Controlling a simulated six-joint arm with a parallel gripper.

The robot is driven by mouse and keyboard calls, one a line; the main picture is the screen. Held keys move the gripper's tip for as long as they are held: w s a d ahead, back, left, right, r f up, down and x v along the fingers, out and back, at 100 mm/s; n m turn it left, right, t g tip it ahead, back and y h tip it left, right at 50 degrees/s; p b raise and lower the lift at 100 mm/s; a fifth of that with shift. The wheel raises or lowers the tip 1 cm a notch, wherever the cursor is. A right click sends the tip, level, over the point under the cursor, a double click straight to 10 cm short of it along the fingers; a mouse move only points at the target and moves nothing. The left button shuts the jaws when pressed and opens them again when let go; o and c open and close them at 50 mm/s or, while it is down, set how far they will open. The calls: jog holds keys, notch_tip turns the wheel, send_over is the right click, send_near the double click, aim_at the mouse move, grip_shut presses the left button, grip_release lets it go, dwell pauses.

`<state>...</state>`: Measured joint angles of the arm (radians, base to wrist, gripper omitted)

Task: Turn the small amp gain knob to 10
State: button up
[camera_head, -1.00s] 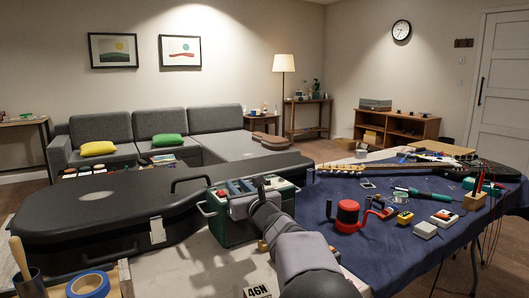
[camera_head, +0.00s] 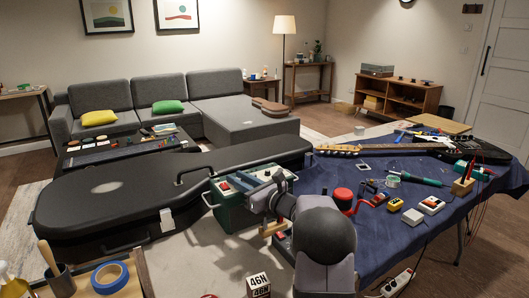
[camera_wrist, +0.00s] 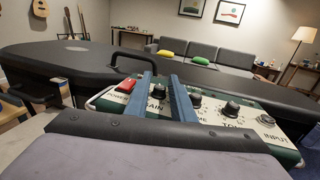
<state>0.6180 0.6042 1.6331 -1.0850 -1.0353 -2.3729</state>
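The small amp (camera_head: 232,215) is a green box with a pale control panel, standing beside the black guitar case in the head view. In the wrist view its panel (camera_wrist: 215,108) carries a red power switch (camera_wrist: 127,85), dark knobs and printed labels. The GAIN label (camera_wrist: 157,92) shows between the two blue fingers of my gripper (camera_wrist: 162,80). The fingers are apart and reach over the panel at the gain position. A dark shape, apparently the gain knob (camera_wrist: 158,103), lies between them; its pointer and any contact cannot be made out. In the head view my wrist hides part of the amp.
The long black guitar case (camera_head: 105,195) lies behind and left of the amp. Blue tape (camera_head: 110,275) is at front left.

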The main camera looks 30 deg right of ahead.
jog(key=b+v, duration=0.2)
jog(key=v, duration=1)
notch_tip(320, 180, up, 8)
jog(key=w+m+g+h+p, duration=0.1)
jog(key=m+h+p, duration=0.4)
jog(key=m, duration=0.7)
jog(key=shift+w+d+m+g+h, duration=0.3)
jog(key=shift+w+d+m+h, duration=0.15)
jog(key=shift+w+h, duration=0.4)
